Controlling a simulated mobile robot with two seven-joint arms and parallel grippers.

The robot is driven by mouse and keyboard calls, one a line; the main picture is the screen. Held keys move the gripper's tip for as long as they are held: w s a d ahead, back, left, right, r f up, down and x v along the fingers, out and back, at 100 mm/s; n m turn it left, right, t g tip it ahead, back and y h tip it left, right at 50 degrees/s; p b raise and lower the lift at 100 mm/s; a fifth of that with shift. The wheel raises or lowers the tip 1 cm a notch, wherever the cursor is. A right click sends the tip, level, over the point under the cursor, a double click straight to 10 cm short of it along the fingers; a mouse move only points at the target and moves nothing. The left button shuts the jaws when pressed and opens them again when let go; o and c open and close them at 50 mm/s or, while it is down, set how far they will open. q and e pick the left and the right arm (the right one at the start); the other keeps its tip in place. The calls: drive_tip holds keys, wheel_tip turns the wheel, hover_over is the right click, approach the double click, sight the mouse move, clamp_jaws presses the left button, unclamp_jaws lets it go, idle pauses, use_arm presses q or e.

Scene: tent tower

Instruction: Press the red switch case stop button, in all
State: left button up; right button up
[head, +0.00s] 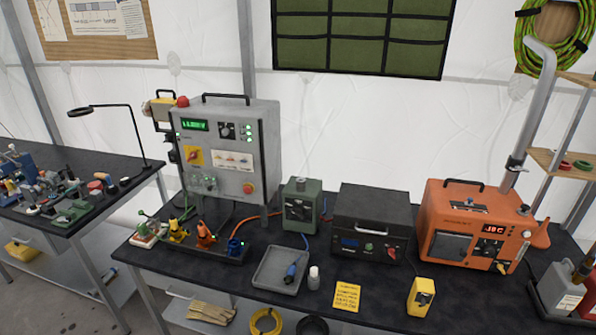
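A grey switch case (226,115) stands upright at the back left of the dark workbench. A round red button (248,188) sits low on the right of its front panel. A red knob on a yellow plate (194,156) is at the panel's left. A red dome (182,101) is at the case's top left edge. The case has a lit green display (193,125) and small green lights at its upper right. Nothing covers the red button. Neither of my grippers is in view.
In front of the case stand several coloured connectors (205,236) and a grey tray (266,275) with a blue plug. To the right are a green box (300,205), a black case (365,225) and an orange unit (470,235). A second bench (70,225) stands left, across a gap.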

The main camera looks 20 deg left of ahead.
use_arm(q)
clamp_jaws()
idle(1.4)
